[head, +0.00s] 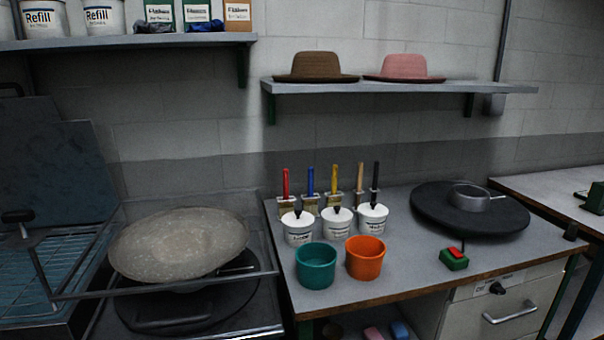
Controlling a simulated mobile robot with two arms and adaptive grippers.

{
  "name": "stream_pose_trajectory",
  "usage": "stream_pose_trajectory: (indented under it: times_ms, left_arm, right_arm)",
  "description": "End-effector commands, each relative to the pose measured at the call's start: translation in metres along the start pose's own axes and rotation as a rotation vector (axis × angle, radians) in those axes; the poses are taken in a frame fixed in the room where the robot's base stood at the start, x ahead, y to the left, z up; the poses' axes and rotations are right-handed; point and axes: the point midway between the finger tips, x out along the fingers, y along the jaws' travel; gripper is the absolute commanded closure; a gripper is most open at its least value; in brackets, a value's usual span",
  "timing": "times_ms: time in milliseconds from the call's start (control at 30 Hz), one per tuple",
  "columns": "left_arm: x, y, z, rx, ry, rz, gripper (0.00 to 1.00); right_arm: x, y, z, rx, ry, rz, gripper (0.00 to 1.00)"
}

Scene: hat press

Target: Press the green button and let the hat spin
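A small green button box (454,260) with a red part on top sits near the front right edge of the grey workbench (415,279); a separate green button is hard to make out at this size. Behind it is a round black turntable (435,208) with a metal ring (472,198) on it, and no hat lies there. A brown hat (316,66) and a pink hat (404,67) rest on the wall shelf. A beige, wide disc-like piece (180,243), possibly a hat, lies tilted over dark equipment at the left. Neither of my grippers shows.
A teal cup (316,265) and an orange cup (365,258) stand left of the button box. White tubs (337,222) and several upright brushes (334,190) are behind them. The bench top between the orange cup and the button box is clear.

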Motion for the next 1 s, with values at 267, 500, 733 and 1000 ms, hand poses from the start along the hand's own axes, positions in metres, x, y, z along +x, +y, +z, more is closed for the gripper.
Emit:
stream_pose_trajectory:
  times_ms: [267,500,733,1000]
  left_arm:
    - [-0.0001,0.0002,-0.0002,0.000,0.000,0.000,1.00]
    - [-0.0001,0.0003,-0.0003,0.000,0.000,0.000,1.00]
    - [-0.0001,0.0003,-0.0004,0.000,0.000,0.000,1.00]
    - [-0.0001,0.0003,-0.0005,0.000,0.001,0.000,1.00]
  right_arm:
    - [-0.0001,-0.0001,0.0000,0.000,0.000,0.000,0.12]
    - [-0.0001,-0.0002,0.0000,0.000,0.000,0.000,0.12]
    - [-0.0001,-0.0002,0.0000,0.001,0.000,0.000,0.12]
    - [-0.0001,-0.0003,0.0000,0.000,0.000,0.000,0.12]
